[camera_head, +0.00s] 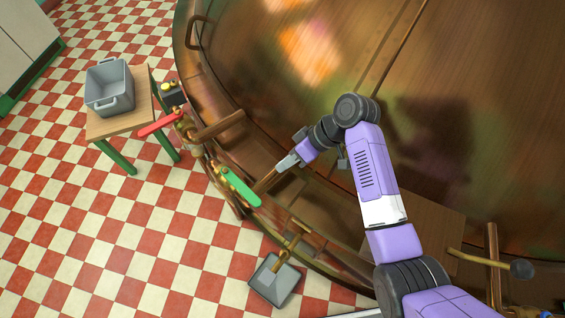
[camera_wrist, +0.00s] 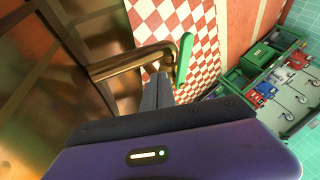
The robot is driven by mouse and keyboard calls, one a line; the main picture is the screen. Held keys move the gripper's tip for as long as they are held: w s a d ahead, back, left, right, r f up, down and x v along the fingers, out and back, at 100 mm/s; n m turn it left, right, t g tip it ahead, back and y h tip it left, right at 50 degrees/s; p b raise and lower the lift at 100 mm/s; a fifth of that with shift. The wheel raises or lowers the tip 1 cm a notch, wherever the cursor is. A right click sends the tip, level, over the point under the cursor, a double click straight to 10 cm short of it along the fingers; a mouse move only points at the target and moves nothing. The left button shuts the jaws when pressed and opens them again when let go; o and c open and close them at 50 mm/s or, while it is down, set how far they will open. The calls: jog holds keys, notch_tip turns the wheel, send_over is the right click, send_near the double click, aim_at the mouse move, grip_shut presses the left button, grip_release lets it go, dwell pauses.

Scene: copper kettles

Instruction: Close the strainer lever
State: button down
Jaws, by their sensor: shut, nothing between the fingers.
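A green lever (camera_head: 238,187) sits on copper pipework at the kettle's lower left side. The green lever also shows in the wrist view (camera_wrist: 184,58), just beyond my fingertips. A red lever (camera_head: 158,124) sits further up and left on another copper fitting. No marking shows which lever is the strainer's. My gripper (camera_head: 284,166) is shut and empty, to the right of the green lever and apart from it in the head view. In the wrist view my shut fingers (camera_wrist: 158,88) are beside a bent copper pipe (camera_wrist: 130,63); contact cannot be told.
The large copper kettle (camera_head: 250,50) fills the upper right. A grey bin (camera_head: 110,88) stands on a small wooden table (camera_head: 135,122) at left. A grey tray (camera_head: 275,281) is on the floor below a copper spout. The checkered floor (camera_head: 120,230) is open at lower left.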

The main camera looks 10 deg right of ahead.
aim_at(240, 186)
jog(key=x, duration=0.7)
jog(key=shift+s, duration=0.1)
jog(key=shift+s+a+p, duration=0.55)
jog(key=shift+s+a, duration=0.2)
jog(key=shift+a, duration=0.2)
jog(key=shift+s+a, duration=0.45)
jog(key=shift+a, duration=0.2)
jog(key=shift+s+a+p, duration=0.1)
jog(key=shift+p, duration=0.25)
